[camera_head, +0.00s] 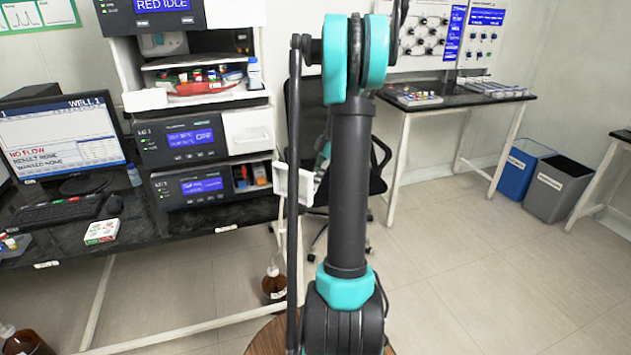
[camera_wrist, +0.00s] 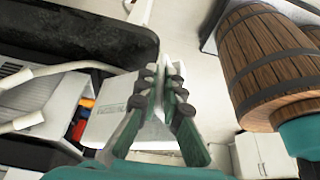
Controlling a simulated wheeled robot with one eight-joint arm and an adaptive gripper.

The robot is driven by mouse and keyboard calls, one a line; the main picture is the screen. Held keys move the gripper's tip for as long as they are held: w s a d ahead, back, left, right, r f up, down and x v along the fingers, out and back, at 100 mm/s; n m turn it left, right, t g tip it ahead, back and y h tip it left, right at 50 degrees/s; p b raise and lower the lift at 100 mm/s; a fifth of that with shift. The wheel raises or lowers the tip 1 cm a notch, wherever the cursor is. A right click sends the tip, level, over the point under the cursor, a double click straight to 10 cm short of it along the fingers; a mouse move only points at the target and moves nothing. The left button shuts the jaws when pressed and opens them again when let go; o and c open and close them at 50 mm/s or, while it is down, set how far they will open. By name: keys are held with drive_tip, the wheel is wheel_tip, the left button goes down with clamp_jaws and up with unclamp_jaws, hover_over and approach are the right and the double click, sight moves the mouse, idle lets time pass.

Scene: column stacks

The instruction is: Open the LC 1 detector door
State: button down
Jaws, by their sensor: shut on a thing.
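The LC 1 detector is the bottom module (camera_head: 195,186) of the left stack, with a blue display. The compartment at its right end (camera_head: 250,177) is exposed, with red and orange items inside. The white detector door (camera_head: 293,184) stands swung out to the right of it, away from the front face. In the wrist view the door (camera_wrist: 112,124) is a white panel with a small printed label. My gripper (camera_wrist: 162,78) is shut on the door's free edge. In the head view my arm hides most of the gripper.
Above the detector is another module (camera_head: 180,137) with its white door (camera_head: 248,130) closed. A black chair (camera_head: 345,150) stands behind my arm. A brown bottle (camera_head: 274,285) is on the floor below the bench. Floor to the right (camera_head: 470,270) is clear.

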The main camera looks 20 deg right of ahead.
drive_tip(key=shift+w+a, duration=0.1)
drive_tip(key=c, duration=1.7)
unclamp_jaws()
drive_tip(key=v, duration=1.2)
